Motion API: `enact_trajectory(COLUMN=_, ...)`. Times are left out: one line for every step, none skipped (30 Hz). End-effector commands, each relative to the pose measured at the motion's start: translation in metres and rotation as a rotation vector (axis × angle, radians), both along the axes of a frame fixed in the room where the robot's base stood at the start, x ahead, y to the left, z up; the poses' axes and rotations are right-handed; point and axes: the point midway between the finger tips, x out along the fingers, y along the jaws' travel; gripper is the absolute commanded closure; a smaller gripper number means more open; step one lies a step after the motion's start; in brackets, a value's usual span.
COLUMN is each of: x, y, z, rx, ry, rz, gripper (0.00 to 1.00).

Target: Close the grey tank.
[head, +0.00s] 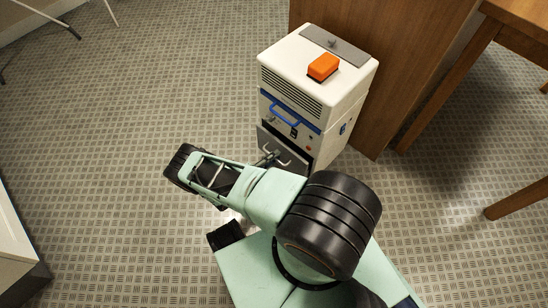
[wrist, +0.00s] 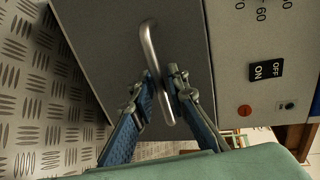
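The grey tank (head: 285,151) is at the lower front of a white appliance (head: 297,75). In the head view its front seems to stand out a little from the body, with a dark strip above it; how far is hard to tell. In the wrist view its flat grey front (wrist: 95,35) fills the upper middle, with a bent metal handle (wrist: 150,45). My gripper (wrist: 162,78) is at this handle, its blue-padded fingers drawn together with the bar between the tips. They look shut on the handle. My arm hides the tank's lower part in the head view.
An orange box (head: 323,67) lies on top of the appliance. A brown wooden panel (head: 400,60) stands close behind it, and a wooden table (head: 520,15) is at the right. A white unit (head: 15,235) is at the lower left.

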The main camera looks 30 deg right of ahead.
Motion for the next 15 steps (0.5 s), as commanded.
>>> enact_trajectory(x=0.0002, y=-0.0001, z=0.0, rx=0.0, ry=0.0, rz=0.0, gripper=0.85)
enact_trajectory(x=0.0002, y=-0.0001, z=0.0, rx=0.0, ry=0.0, rz=0.0, gripper=0.85)
enact_trajectory(x=0.0001, y=-0.0001, z=0.0, rx=0.0, ry=0.0, rz=0.0, gripper=0.85)
enact_trajectory(x=0.0, y=0.0, z=0.0, rx=0.0, ry=0.0, rz=0.0, gripper=0.85)
enact_trajectory(x=0.0, y=0.0, z=0.0, rx=0.0, ry=0.0, rz=0.0, gripper=0.85)
enact_trajectory(x=0.0, y=0.0001, z=0.0, rx=0.0, ry=0.0, rz=0.0, gripper=0.88)
enact_trajectory(x=0.0, y=0.0001, z=0.0, rx=0.0, ry=0.0, rz=0.0, gripper=0.91)
enact_trajectory(x=0.0, y=0.0001, z=0.0, rx=0.0, ry=0.0, rz=0.0, gripper=0.94)
enact_trajectory(x=-0.0001, y=0.0002, z=0.0, rx=0.0, ry=0.0, rz=0.0, gripper=0.99)
enact_trajectory(x=-0.0001, y=0.0002, z=-0.0001, rx=0.0, ry=0.0, rz=0.0, gripper=1.0)
enact_trajectory(x=-0.0001, y=0.0002, z=0.0, rx=0.0, ry=0.0, rz=0.0, gripper=1.0)
enact_trajectory(x=-0.0001, y=0.0002, z=-0.0001, rx=0.0, ry=0.0, rz=0.0, gripper=1.0)
enact_trajectory(x=-0.0001, y=0.0002, z=0.0, rx=0.0, ry=0.0, rz=0.0, gripper=1.0)
enact_trajectory(x=-0.0002, y=0.0003, z=0.0, rx=0.0, ry=0.0, rz=0.0, gripper=1.0)
enact_trajectory(x=-0.0001, y=0.0003, z=0.0001, rx=0.0, ry=0.0, rz=0.0, gripper=1.0)
